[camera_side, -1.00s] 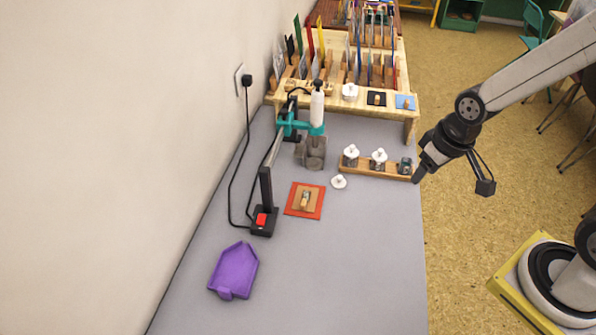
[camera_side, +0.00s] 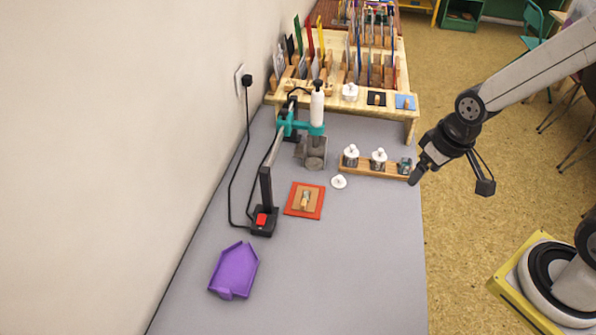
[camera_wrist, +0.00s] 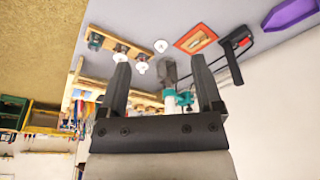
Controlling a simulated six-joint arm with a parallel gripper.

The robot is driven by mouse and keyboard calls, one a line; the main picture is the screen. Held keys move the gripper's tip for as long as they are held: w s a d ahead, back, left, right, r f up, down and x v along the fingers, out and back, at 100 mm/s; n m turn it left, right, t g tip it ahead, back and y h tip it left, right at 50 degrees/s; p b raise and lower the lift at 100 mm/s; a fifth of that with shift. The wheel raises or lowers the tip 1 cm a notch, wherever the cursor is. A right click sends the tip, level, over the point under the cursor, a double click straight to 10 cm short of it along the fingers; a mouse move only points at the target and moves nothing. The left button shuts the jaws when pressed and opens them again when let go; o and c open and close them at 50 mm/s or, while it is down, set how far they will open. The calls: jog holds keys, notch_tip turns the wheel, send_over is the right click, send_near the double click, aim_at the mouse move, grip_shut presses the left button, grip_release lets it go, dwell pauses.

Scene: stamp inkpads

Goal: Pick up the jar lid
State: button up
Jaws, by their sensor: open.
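The jar lid (camera_side: 339,182) is a small white disc with a knob, lying loose on the grey table left of and in front of a wooden jar holder (camera_side: 362,170). Two jars (camera_side: 351,156) (camera_side: 378,159) in the holder wear white lids; the right-end jar (camera_side: 404,165) is lidless. My gripper (camera_side: 416,174) is beside the holder's right end, at the table's right edge, away from the loose lid. In the wrist view my gripper (camera_wrist: 160,72) is open and empty, with the lid (camera_wrist: 161,46) beyond the fingertips.
A red-framed pad (camera_side: 294,201) with a wooden stamp lies left of the lid. A black stand with a teal clamp (camera_side: 287,124) and a purple tray (camera_side: 234,270) are on the left. A wooden shelf unit (camera_side: 347,104) stands behind. The front right table is clear.

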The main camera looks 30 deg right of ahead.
jog(key=g, duration=0.3)
send_over(339, 176)
jog(key=f, duration=1.7)
jog(key=shift+s, duration=0.25)
jog(key=shift+w+f, duration=0.25)
jog(key=shift+f, duration=0.15)
jog(key=shift+f, duration=1.3)
jog(key=shift+f, duration=0.1)
